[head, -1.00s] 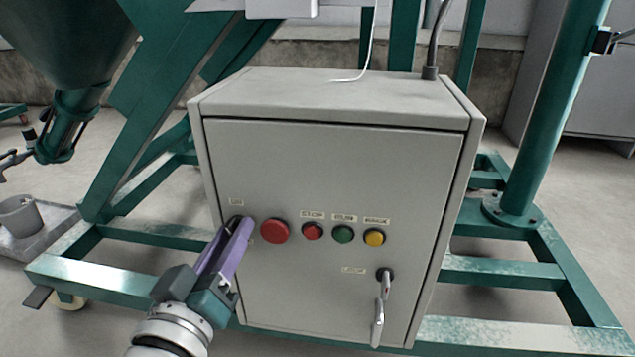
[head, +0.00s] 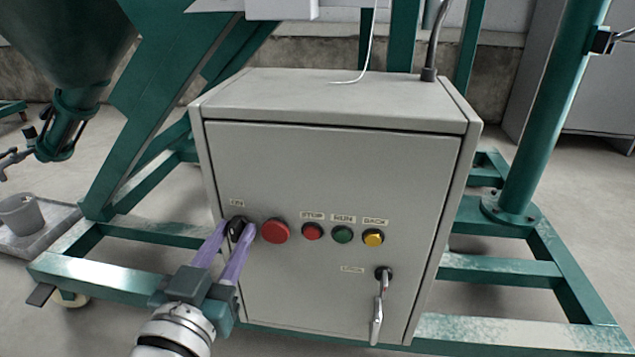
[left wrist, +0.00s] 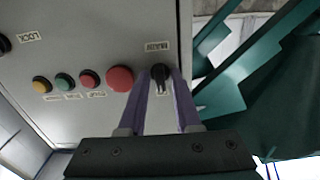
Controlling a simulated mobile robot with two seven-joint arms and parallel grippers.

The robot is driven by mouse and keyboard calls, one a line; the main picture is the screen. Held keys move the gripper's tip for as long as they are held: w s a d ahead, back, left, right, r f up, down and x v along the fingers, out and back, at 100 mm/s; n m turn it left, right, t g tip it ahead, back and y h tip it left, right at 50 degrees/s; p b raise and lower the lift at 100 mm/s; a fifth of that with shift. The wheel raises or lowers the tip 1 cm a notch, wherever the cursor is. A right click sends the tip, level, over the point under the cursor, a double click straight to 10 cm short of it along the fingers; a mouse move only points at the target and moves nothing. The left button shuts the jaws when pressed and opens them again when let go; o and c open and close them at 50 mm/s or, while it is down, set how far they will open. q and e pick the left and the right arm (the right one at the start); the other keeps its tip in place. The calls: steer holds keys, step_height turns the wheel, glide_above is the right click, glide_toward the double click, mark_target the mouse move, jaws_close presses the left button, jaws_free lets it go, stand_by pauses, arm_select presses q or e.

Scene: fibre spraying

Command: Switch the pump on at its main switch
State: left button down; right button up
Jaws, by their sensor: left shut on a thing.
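The main switch (head: 237,228) is a black rotary knob at the left of the grey control box's door (head: 330,165). A small label above it reads "ON" in the head view. My left gripper (head: 238,230) has its two purple fingers on either side of the knob and is shut on it. The knob's exact setting is partly hidden by the fingers. My right gripper is not in view.
Right of the knob are a large red button (head: 275,231), a smaller red button (head: 312,231), a green button (head: 342,234) and a yellow button (head: 373,237). A door handle with a key (head: 379,305) hangs below them. Green frame beams (head: 110,275) surround the box.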

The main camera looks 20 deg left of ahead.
arm_select(q)
steer(key=c, duration=0.9)
jaws_free()
steer(key=shift+s, duration=0.3)
steer(key=p+v, duration=0.3)
steer(key=v, duration=0.6)
steer(key=shift+s, duration=0.25)
